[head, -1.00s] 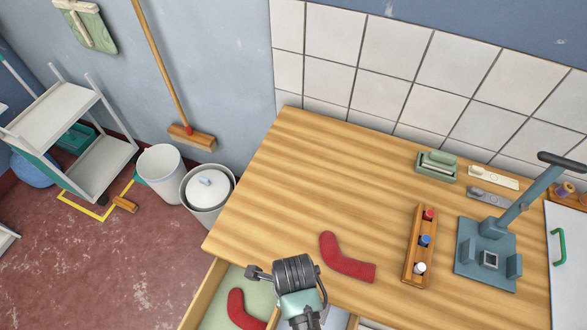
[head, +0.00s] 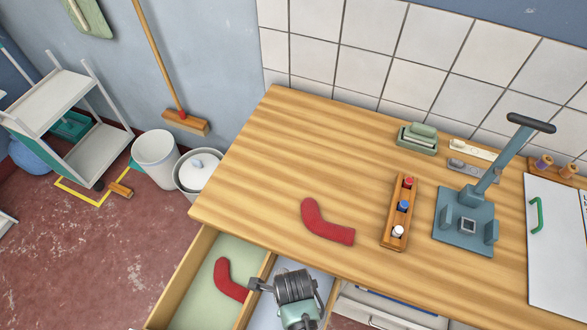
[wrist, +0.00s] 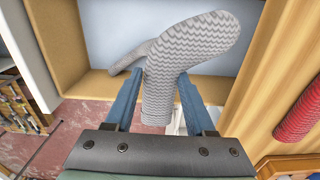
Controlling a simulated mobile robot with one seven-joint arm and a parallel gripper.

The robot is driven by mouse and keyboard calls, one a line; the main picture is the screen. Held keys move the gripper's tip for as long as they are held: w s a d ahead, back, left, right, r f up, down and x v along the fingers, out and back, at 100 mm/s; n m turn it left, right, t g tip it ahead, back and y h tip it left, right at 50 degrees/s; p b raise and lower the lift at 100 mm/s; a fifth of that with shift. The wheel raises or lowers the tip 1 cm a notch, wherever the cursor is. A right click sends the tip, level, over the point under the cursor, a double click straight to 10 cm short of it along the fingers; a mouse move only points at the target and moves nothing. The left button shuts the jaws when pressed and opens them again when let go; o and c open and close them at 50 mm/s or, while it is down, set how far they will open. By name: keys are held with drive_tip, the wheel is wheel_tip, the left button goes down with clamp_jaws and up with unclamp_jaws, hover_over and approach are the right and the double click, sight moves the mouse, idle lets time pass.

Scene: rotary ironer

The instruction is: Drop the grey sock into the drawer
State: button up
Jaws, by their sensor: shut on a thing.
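My gripper (wrist: 155,88) is shut on the grey sock (wrist: 195,45), which has a zigzag knit and stands up between the blue fingers in the wrist view. Another grey zigzag piece (wrist: 128,58) shows behind it, and I cannot tell whether it is the same sock. The open drawer (head: 183,275) juts from the table's front and has two compartments. The left one is pale green and holds a red sock (head: 229,280). My gripper is over the pale blue right compartment (wrist: 222,62). In the head view my wrist hides the fingers and the grey sock.
Another red sock (head: 327,222) lies on the wooden table (head: 270,170). A rack of spools (head: 398,215) and a blue-grey press (head: 466,222) stand to its right. White bins (head: 157,160) and a shelf cart (head: 65,105) stand at the left. The table's left part is clear.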

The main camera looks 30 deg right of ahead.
drive_tip(key=shift+f+b, duration=0.35)
drive_tip(key=shift+f, duration=0.45)
drive_tip(key=shift+r, duration=0.1)
drive_tip(key=o, duration=1.4)
wheel_tip(320, 180, up, 13)
drive_tip(key=shift+f+b, duration=0.1)
drive_tip(key=shift+b, duration=0.25)
